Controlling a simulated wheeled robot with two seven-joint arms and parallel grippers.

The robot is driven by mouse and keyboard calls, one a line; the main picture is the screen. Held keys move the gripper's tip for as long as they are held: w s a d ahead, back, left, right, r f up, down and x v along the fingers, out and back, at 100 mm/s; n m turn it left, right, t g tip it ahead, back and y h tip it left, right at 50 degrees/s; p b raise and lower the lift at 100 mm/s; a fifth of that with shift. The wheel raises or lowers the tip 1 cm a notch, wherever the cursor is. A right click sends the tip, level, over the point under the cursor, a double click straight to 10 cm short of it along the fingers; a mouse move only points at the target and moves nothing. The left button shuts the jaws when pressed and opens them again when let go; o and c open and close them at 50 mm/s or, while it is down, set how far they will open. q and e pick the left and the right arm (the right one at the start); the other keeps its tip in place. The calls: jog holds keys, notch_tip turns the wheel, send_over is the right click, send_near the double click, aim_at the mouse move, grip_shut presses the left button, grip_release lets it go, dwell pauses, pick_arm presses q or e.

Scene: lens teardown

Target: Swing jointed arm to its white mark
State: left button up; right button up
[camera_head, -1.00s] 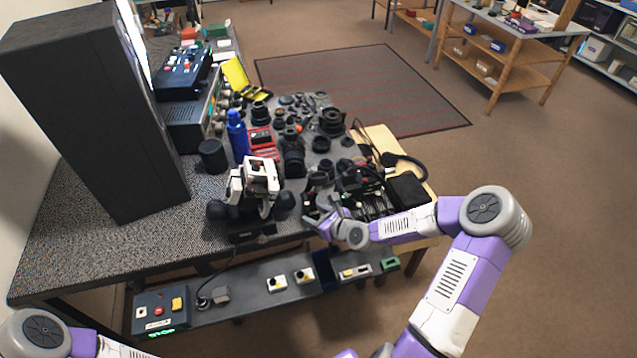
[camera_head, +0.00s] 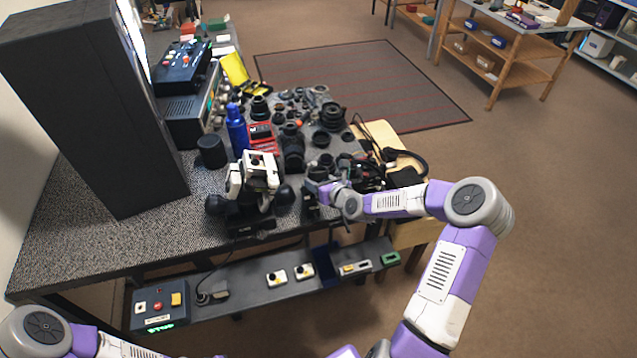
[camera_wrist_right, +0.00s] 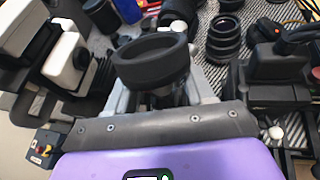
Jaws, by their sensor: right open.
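My right gripper (camera_head: 318,193) is at the front edge of the cluttered workbench, right of a white-and-black device with two round black knobs (camera_head: 260,172). In the right wrist view my gripper (camera_wrist_right: 163,88) is open, with a finger on each side of a dark round cap or ring (camera_wrist_right: 155,62). I cannot tell whether the fingers touch it. The white-and-black device (camera_wrist_right: 68,62) shows at the left there. I cannot clearly pick out the jointed arm or its white mark. My left gripper is out of view.
Several black lens parts crowd the bench around a ribbed black lens (camera_head: 292,150), a blue bottle (camera_head: 237,130) and a red box (camera_head: 262,137). A tall dark cabinet (camera_head: 95,110) stands at left. A lower shelf (camera_head: 248,288) holds small switch boxes. The bench front left is clear.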

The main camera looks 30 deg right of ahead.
jog(key=shift+w, duration=0.15)
jog(key=shift+c, duration=0.5)
grip_shut()
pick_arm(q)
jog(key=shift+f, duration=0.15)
pick_arm(e)
jog(key=shift+a+f, duration=0.1)
